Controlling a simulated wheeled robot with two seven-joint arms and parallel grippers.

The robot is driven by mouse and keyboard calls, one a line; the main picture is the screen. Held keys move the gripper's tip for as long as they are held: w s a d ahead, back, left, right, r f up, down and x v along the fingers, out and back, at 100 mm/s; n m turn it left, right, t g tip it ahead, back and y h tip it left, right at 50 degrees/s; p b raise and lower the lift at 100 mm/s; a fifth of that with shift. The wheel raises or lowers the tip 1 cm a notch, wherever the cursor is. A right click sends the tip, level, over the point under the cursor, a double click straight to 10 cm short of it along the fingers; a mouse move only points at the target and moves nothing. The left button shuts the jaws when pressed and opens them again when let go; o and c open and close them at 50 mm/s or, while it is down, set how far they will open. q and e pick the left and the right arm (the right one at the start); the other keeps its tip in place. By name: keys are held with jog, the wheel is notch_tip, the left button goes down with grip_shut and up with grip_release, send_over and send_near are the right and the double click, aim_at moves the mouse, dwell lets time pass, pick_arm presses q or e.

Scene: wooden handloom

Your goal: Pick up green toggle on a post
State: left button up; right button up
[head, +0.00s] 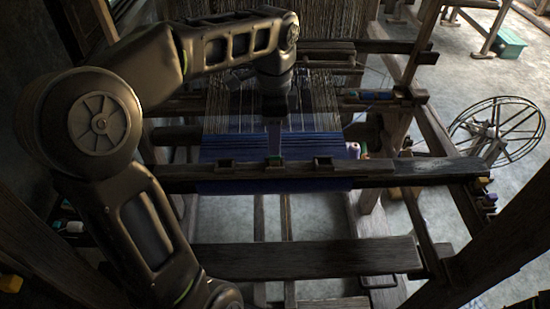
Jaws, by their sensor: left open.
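My right gripper is not in view.
Blue cloth (215,150) stretches behind. A wooden bench (330,258) lies in front.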

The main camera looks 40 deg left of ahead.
aim_at(275, 161)
pick_arm(q)
jog(key=shift+f, duration=0.2)
notch_tip(275, 161, down, 5)
jog(key=shift+d+p, duration=0.1)
jog(key=shift+p, duration=0.6)
jog(key=shift+c, duration=0.4)
grip_shut()
